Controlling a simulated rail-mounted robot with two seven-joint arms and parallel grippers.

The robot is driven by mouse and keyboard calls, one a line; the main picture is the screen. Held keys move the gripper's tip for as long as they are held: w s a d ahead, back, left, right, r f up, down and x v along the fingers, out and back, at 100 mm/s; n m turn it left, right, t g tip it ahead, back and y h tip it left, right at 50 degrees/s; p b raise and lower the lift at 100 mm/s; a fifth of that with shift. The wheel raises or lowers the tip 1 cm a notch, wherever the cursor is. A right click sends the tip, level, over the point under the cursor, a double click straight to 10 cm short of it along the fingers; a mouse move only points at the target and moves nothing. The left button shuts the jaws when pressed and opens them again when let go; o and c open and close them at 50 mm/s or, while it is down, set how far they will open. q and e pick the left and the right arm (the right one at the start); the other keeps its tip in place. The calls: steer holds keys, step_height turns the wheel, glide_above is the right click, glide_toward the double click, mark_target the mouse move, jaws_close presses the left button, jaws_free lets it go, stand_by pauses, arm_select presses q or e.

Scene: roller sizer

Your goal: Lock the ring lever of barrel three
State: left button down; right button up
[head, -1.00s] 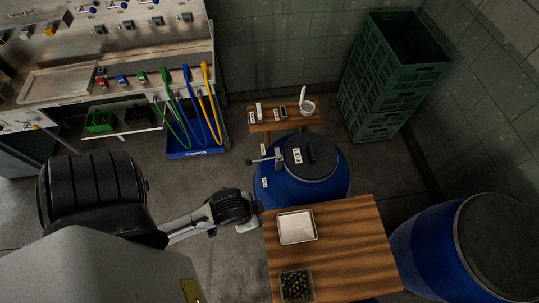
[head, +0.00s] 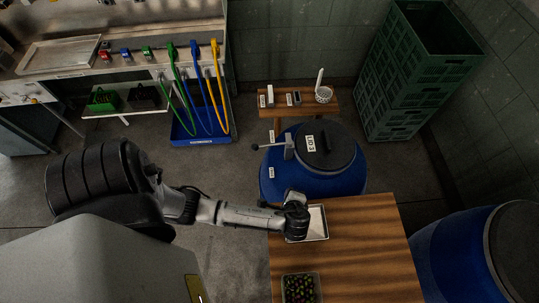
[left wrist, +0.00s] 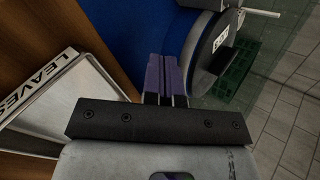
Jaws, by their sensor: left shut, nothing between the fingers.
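The blue barrel (head: 300,183) stands behind the wooden table and has a dark lid (head: 335,140) with a white label. Its ring lever (head: 275,147) is a pale bar that sticks out to the left from the rim and ends in a dark knob. In the left wrist view, the barrel (left wrist: 120,25) and part of its lid (left wrist: 205,50) show beyond the fingers, and a pale bar, probably the lever (left wrist: 262,13), is at the top right. My left gripper (head: 294,200) is above the table, on the near side of the barrel, apart from the lever. Its fingers (left wrist: 165,75) are shut and empty.
The wooden table (head: 360,255) holds a metal tray (head: 319,222) and a box of olives (head: 300,288). Another blue barrel (head: 450,250) stands at right. Behind are a small wooden stand (head: 275,112), green crates (head: 400,80) and hoses (head: 195,90) above a blue bin.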

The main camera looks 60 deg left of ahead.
arm_select(q)
steer(key=s+a+m+y, duration=0.3)
steer(key=a+m+y, duration=0.2)
steer(key=m, duration=0.7)
steer(key=shift+a+t+y, duration=0.25)
steer(key=shift+t+y, duration=0.15)
steer(key=shift+y, duration=0.8)
steer(key=shift+a+f, duration=0.1)
steer(key=x, duration=1.3)
steer(key=shift+a+p, duration=0.4)
steer(key=shift+p, duration=0.05)
steer(key=shift+f, duration=0.1)
steer(key=shift+a, duration=0.1)
